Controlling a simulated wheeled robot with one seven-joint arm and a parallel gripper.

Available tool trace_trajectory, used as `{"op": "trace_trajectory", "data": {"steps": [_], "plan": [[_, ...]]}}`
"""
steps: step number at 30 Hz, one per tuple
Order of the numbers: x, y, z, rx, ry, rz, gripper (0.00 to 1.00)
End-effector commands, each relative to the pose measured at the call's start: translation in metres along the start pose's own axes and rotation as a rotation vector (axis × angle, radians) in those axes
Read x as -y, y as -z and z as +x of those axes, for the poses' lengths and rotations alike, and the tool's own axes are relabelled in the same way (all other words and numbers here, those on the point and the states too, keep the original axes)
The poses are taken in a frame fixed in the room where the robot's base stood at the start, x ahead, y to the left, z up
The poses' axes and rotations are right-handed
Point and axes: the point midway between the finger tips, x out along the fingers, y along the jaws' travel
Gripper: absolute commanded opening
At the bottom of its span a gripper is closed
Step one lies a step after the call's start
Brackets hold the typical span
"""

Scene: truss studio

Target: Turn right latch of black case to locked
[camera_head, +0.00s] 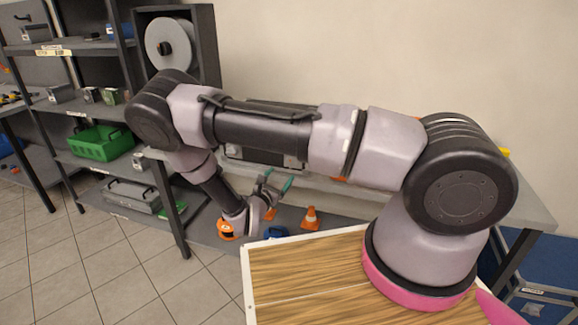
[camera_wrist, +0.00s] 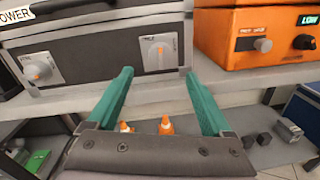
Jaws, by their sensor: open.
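The black case (camera_wrist: 95,45) with silver edges stands on a grey shelf top in the wrist view. Its front has a left latch (camera_wrist: 40,69) and a right latch (camera_wrist: 158,51), each a pale knob with an orange mark on a light plate. The small lettering on the plates is unreadable. My gripper (camera_wrist: 158,74) is open and empty, with teal fingers spread to either side below the right latch, apparently not touching it. In the head view, my arm hides most of the case (camera_head: 238,153); my gripper (camera_head: 276,184) is in front of it, low.
An orange device (camera_wrist: 245,38) with a knob and a "LOW" display stands close right of the case. The shelf edge (camera_wrist: 75,99) runs below the case. Orange cones (camera_head: 310,218) stand on the lower shelf. A shelf rack with a green crate (camera_head: 100,143) is at left.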

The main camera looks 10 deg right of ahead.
Motion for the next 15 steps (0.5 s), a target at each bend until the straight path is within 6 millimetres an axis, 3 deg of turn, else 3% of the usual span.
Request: {"op": "trace_trajectory", "data": {"steps": [9, 15], "plan": [[0.002, -0.001, 0.061, 0.001, 0.005, 0.001, 0.84], [0.001, -0.001, 0.082, 0.000, 0.004, 0.001, 0.84]]}}
